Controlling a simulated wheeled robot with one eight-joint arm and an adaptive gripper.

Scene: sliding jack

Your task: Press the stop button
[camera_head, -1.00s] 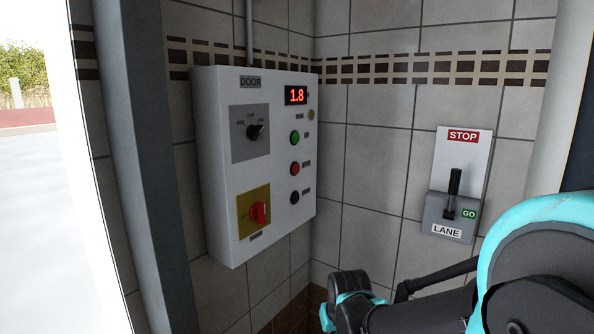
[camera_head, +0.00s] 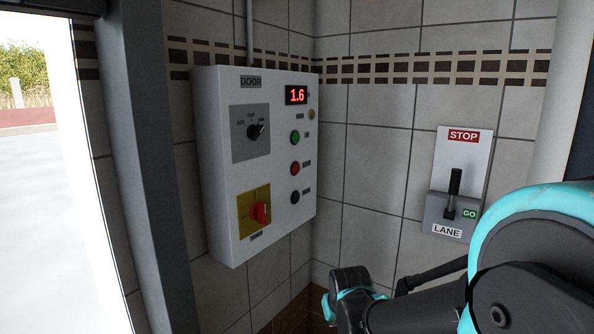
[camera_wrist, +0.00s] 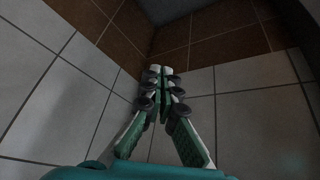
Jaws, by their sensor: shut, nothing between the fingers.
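A white control box marked DOOR (camera_head: 222,190) hangs on the tiled wall. On its right side are a green button (camera_head: 295,138), a red button (camera_head: 295,168) and a black button (camera_head: 295,197), one above another. Their small labels are too small to read, so I cannot read which says stop. A red display (camera_head: 296,95) above them reads 1.6. My gripper (camera_wrist: 161,72) is shut and empty in the wrist view, pointing toward the tiled corner, with no button in that view. In the head view my arm is at the lower right, below and apart from the box.
The box also carries a black selector knob (camera_head: 256,132) and a red rotary switch on a yellow plate (camera_head: 246,221). A LANE lever unit (camera_head: 447,213) with a STOP sign is on the right wall. A grey post (camera_head: 150,170) stands left, beside a bright opening.

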